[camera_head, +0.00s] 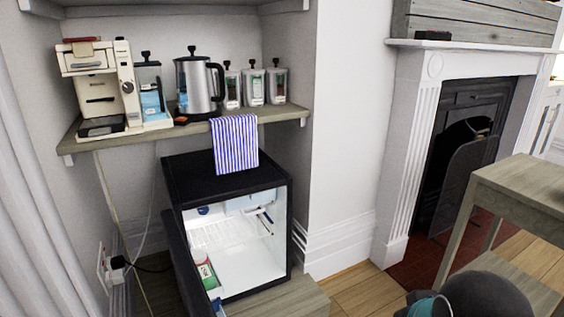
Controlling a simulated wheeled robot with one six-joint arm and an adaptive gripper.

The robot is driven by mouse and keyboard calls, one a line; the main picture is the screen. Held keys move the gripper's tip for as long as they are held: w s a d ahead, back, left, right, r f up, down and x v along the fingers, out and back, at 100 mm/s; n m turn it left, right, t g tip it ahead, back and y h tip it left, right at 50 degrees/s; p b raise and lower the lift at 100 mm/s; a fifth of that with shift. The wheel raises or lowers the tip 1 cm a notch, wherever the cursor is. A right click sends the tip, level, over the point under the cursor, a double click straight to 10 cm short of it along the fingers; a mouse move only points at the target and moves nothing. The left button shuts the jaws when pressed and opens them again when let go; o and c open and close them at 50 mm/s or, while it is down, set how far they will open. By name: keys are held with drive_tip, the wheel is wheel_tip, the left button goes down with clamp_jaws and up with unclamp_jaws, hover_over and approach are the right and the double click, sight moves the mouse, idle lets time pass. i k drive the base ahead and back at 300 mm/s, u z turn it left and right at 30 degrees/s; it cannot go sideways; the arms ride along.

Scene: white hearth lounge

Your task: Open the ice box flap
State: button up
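A small black fridge (222,178) stands under the wooden shelf, with its door (186,262) swung open to the left. Its white interior faces me. At the top inside is a pale bluish panel (243,203), which looks like the ice box flap; it appears shut, but it is small and I cannot be sure. A small dark part shows at its right. My gripper is not in view; only a dark rounded part with a teal ring, apparently of my arm, shows at the bottom right.
A white wire rack (215,235) is inside the fridge, and a green-and-white item (206,272) sits near the door. A striped towel (235,145) hangs from the shelf (270,114) over the fridge top. A wooden table (520,183) stands at right.

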sight(253, 197)
drive_tip(key=u, duration=0.55)
drive_tip(key=k, duration=0.65)
drive_tip(key=u, duration=0.65)
drive_tip(key=i, duration=1.05)
drive_tip(key=z, duration=0.2)
